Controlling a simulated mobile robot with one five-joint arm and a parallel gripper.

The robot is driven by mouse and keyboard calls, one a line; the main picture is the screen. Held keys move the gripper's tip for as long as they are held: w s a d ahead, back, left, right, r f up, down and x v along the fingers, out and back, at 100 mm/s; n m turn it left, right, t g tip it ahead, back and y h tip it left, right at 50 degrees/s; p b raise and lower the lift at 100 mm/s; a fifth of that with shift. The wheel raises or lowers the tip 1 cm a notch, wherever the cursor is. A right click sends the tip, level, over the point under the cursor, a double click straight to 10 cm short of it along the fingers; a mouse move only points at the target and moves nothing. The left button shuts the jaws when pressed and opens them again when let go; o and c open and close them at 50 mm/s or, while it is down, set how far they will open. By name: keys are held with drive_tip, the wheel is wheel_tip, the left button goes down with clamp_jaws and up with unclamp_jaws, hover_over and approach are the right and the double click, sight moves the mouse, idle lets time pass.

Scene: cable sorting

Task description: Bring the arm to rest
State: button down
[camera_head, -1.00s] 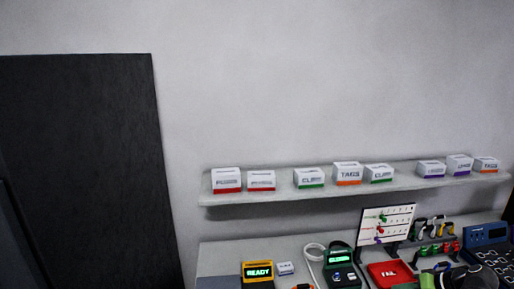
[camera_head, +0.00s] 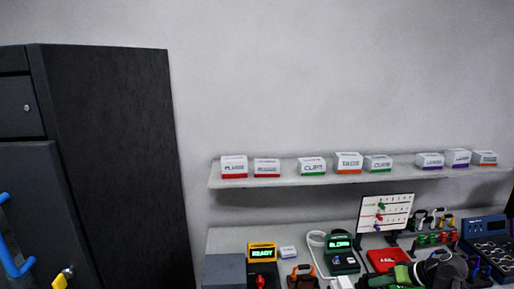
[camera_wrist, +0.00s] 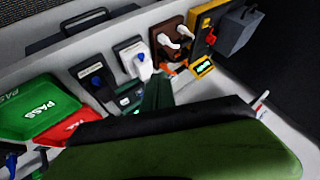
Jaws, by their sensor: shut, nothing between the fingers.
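My gripper (camera_wrist: 158,92) shows in the wrist view as a dark green finger shape jutting up past the large green and black body of my arm's end. It is shut and holds nothing. In the head view my arm, black and green, is low at the right, over the front of the workbench (camera_head: 228,238). Its fingertips are hard to pick out there against the bench items.
A red tray (camera_head: 382,260), a tester with a lit green screen (camera_head: 340,243) and a yellow READY unit (camera_head: 262,252) stand on the bench. A shelf (camera_head: 300,180) with several labelled boxes hangs above. A dark cabinet (camera_head: 115,150) stands at the left.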

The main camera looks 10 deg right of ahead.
drive_tip(key=w+a+f+n+g+b, duration=0.2)
drive_tip(key=w+a+f, duration=0.1)
drive_tip(key=a, duration=0.7)
drive_tip(key=w+a+f+n+g+b, duration=0.2)
drive_tip(key=a+f, duration=0.2)
drive_tip(key=a, duration=0.5)
drive_tip(key=w+a+f+n+g+b, duration=0.1)
drive_tip(key=w+a+f+b, duration=0.15)
drive_tip(key=a, duration=0.75)
drive_tip(key=s+a+f+g+h+b, duration=0.2)
drive_tip(key=s+a+f+h, duration=0.15)
drive_tip(key=a+f, duration=0.45)
drive_tip(key=d+m, duration=0.1)
drive_tip(key=d+r+m+h, duration=0.1)
drive_tip(key=d+m+h, duration=0.1)
drive_tip(key=m, duration=0.1)
drive_tip(key=shift+w+d+r+p, duration=0.1)
drive_tip(key=shift+w+r+p, duration=0.05)
drive_tip(key=shift+r+p, duration=0.2)
